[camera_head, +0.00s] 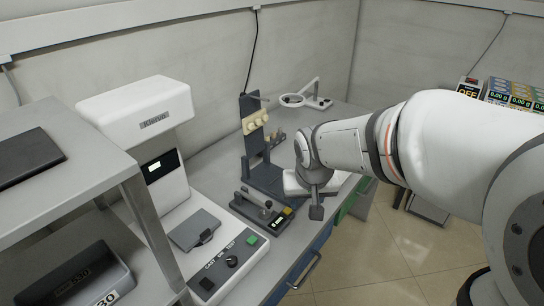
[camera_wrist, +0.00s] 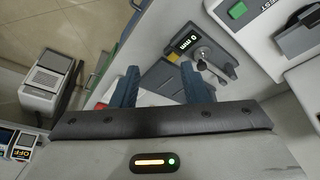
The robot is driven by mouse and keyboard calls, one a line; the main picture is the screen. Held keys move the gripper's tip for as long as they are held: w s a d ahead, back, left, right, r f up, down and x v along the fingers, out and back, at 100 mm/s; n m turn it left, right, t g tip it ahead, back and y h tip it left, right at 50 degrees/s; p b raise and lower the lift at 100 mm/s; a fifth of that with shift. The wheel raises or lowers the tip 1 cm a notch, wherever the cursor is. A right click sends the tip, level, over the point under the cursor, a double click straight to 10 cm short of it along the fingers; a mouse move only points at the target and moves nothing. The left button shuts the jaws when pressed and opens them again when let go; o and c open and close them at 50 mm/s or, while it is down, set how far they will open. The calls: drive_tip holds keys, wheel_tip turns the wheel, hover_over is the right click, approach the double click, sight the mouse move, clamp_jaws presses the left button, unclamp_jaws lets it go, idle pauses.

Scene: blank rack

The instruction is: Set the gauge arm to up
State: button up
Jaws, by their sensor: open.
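The gauge (camera_head: 266,214) is a dark grey block with a small lit display and a yellow end, on the bench in front of a tall dark stand. In the wrist view, the gauge (camera_wrist: 160,76) shows a display reading about 0 mm. Its arm (camera_head: 253,199) looks like a grey bar with a round knob, lying low along the block; the arm (camera_wrist: 216,57) also shows in the wrist view. My gripper (camera_head: 316,211) is right of the gauge in the head view, apart from it. In the wrist view, my gripper (camera_wrist: 158,84) has its two blue-grey fingers spread, with nothing held.
A white tester (camera_head: 215,262) with a green button stands left of the gauge. The dark upright stand (camera_head: 252,135) carries cream rollers close behind it. A metal shelf (camera_head: 90,150) fills the left. The bench edge drops to blue drawers.

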approach(269, 203)
drive_tip(key=shift+n+t+y, duration=0.3)
drive_tip(key=shift+t, duration=0.1)
drive_tip(key=x, duration=0.8)
drive_tip(key=shift+s+d+f, duration=0.1)
drive_tip(key=shift+s+d, duration=0.15)
drive_tip(key=shift+s, duration=0.05)
drive_tip(key=shift+c, duration=0.3)
clamp_jaws()
